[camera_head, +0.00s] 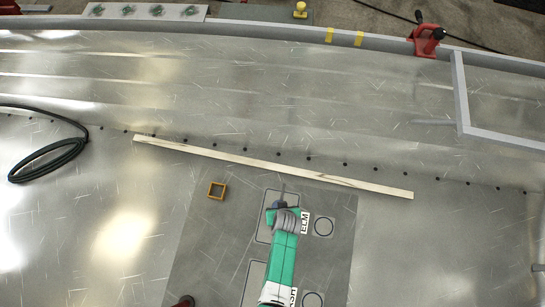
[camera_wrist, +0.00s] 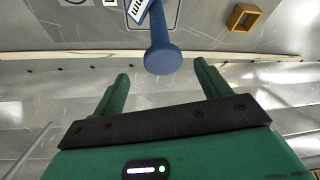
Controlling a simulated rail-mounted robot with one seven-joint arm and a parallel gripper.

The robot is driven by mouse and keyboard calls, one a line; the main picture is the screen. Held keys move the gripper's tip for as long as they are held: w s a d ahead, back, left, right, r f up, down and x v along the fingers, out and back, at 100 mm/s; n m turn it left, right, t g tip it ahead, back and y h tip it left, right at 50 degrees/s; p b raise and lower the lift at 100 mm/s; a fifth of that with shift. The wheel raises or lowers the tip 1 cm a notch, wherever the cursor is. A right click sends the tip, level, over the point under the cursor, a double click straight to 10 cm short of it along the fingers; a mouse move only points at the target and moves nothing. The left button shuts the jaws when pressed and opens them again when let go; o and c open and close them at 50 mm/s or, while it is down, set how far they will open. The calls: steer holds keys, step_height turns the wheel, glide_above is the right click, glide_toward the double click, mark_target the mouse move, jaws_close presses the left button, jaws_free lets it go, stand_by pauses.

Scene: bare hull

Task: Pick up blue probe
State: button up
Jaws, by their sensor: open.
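The blue probe (camera_wrist: 160,55) shows in the wrist view as a blue shaft with a wide round end toward the camera. It lies beyond my gripper (camera_wrist: 161,76), roughly centred in line with the gap between the two green fingers. The fingers are spread apart with nothing between them, and the probe looks clear of both. In the head view, a small blue part (camera_head: 279,204) shows at the end of my green arm, over the dark mat. My arm hides most of that spot, and the fingers cannot be made out there.
An orange square frame (camera_head: 217,190) sits on the dark mat (camera_head: 212,240), left of my arm; it also shows in the wrist view (camera_wrist: 244,17). A long wooden strip (camera_head: 270,166) lies beyond the mat. A coiled dark cable (camera_head: 48,160) lies at far left. The metal floor around is mostly clear.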

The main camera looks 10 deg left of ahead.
steer(key=shift+b+x, duration=0.5)
steer(key=shift+x, duration=0.4)
steer(key=shift+w+a+f+b, duration=0.15)
steer(key=shift+f+b, duration=0.15)
steer(key=shift+f, duration=0.05)
steer(key=b+x, duration=0.4)
steer(key=shift+f, duration=0.3)
steer(key=shift+w+a, duration=0.1)
steer(key=shift+c, duration=0.5)
jaws_close()
